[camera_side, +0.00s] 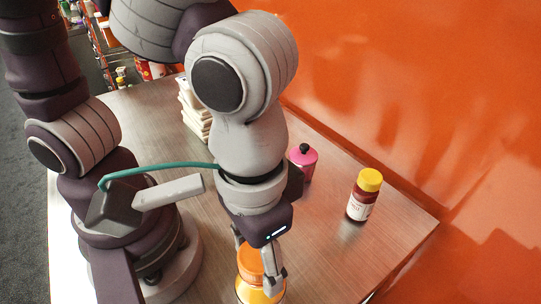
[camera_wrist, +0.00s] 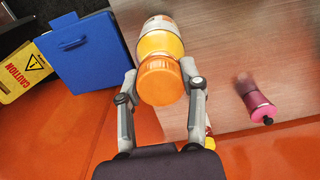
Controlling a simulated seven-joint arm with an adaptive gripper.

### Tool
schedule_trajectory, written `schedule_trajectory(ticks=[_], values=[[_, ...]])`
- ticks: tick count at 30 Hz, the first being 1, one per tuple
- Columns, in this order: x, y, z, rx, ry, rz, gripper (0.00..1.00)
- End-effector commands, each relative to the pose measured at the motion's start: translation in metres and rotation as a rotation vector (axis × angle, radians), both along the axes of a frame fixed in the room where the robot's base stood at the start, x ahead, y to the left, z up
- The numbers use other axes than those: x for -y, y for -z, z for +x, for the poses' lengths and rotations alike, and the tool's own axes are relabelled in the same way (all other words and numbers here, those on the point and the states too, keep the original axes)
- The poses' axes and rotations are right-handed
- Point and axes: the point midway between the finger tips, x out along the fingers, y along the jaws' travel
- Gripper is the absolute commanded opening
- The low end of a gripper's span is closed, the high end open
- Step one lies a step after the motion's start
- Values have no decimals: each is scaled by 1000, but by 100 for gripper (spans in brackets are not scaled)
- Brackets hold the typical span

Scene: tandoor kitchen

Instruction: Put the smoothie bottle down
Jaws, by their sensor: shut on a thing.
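The smoothie bottle, with an orange cap and yellow-orange contents, is at the bottom edge of the side view (camera_side: 249,262), its base cut off by the frame. In the wrist view the bottle (camera_wrist: 161,44) lies between my fingers, its cap toward the camera. My gripper (camera_side: 262,266) is shut on it near the cap, one finger on each side, as the wrist view also shows (camera_wrist: 160,76). I cannot tell whether the bottle's base touches the metal table (camera_side: 325,250).
A pink bottle with a black cap (camera_side: 304,167) and a red bottle with a yellow cap (camera_side: 360,204) stand to the right. A white stack (camera_side: 193,112) is at the back. The orange wall (camera_side: 430,110) borders the table. A blue panel (camera_wrist: 82,55) and yellow caution sign (camera_wrist: 25,68) are beyond the table.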

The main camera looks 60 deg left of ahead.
Motion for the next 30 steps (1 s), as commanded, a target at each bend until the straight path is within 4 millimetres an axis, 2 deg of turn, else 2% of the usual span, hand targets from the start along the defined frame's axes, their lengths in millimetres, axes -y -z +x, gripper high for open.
schedule_trajectory(ticks=[1,4,14,15,18,20,30], values=[[-1,10,-1,-5,1,6,0],[0,21,0,-2,1,2,0],[0,24,0,0,-1,0,0],[0,24,0,0,0,0,46],[0,23,0,1,-1,0,59],[0,23,0,1,-1,0,66],[0,20,1,2,-1,-2,67]])
